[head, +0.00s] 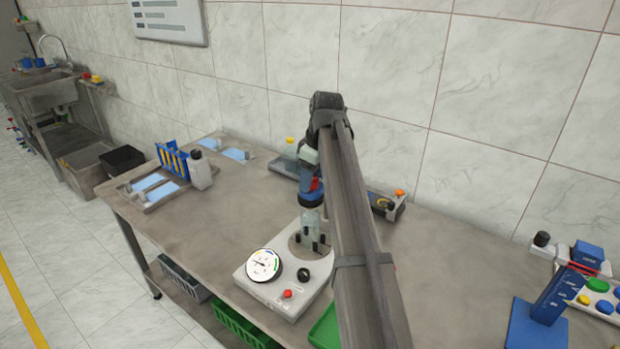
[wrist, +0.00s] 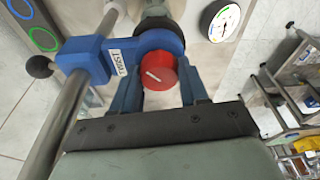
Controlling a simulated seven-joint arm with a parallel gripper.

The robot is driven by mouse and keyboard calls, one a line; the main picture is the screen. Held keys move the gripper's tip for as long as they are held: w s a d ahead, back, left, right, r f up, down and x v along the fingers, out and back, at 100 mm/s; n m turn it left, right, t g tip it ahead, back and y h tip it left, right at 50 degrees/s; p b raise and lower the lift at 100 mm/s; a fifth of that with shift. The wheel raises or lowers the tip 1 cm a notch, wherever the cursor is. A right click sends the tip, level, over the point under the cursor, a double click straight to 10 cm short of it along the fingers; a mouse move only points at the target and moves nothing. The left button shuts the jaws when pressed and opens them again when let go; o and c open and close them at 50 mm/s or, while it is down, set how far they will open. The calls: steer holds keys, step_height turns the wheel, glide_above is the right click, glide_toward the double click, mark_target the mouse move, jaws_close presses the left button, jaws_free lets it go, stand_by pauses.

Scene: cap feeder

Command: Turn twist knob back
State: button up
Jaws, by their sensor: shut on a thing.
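A red round knob (wrist: 160,72) with a white line across its face shows in the wrist view. The white line is tilted, running from upper left to lower right. The knob sits at the end of a blue block (wrist: 88,55) with a white "TWIST" label (wrist: 118,62). My gripper (wrist: 162,78) has one blue finger on each side of the knob and is shut on it. In the head view a small red patch shows beside my arm's end, partly hidden by the arm.
A grey rail (wrist: 70,110) passes through the blue block, with a black ball (wrist: 39,67) at its left. In the head view a white base with a round gauge (head: 264,265) stands on the grey table (head: 200,225). Free table lies left of it.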

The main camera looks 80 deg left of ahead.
steer(key=n, duration=0.3)
steer(key=shift+n+h, duration=0.3)
steer(key=o, duration=1)
steer(key=m, duration=0.4)
steer(key=shift+m, duration=0.3)
steer(key=m+y, duration=0.1)
steer(key=m, duration=0.2)
steer(key=shift+m+t, duration=0.3)
steer(key=shift+t, duration=0.1)
steer(key=shift+c, duration=0.4)
